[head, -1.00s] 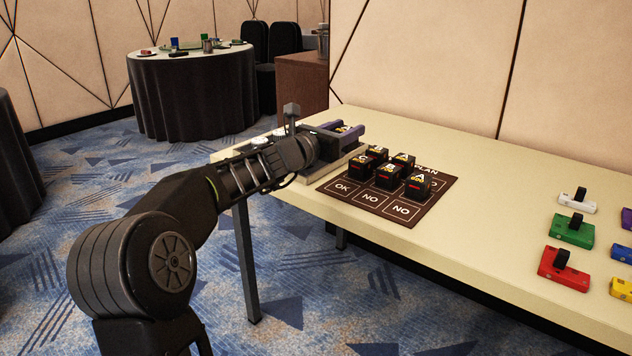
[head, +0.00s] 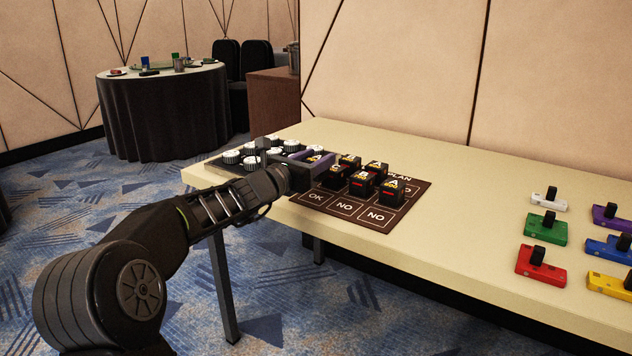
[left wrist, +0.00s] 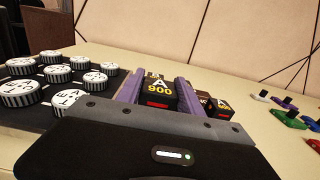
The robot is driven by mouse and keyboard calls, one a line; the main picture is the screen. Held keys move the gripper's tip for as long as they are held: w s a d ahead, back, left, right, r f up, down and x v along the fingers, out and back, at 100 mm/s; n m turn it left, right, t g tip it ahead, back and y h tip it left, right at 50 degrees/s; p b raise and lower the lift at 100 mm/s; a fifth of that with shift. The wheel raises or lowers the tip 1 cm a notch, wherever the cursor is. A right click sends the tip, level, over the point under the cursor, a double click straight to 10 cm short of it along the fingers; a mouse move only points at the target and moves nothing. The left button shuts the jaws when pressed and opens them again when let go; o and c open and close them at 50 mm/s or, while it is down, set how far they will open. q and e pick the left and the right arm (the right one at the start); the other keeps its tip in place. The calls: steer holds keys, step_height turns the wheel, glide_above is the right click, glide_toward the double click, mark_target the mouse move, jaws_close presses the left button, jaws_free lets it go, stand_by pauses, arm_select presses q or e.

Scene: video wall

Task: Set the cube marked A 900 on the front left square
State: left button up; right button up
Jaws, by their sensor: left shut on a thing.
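My left gripper (head: 322,160), with purple fingers, is shut on a black cube marked A 900 (left wrist: 159,90). The cube sits upright between the fingers in the left wrist view; in the head view mostly its top shows. The gripper is above the left edge of the brown plan mat (head: 414,203). The front left square, labelled OK (head: 316,196), is bare and lies in front of the gripper. The height of the cube above the mat cannot be told. My right gripper is not in view.
Several black cubes (head: 391,192) stand on the mat just right of the gripper. White-topped round knobs (head: 231,157) stand on a dark board to the left. Coloured blocks with black handles (head: 541,265) lie at the right. The cream table (head: 460,215) between is clear.

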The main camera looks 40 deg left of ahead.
arm_select(q)
steer(key=shift+f+b, duration=1.35)
steer(key=shift+f, duration=1.1)
steer(key=shift+f, duration=0.25)
steer(key=o, duration=1.4)
steer(key=shift+r, duration=0.1)
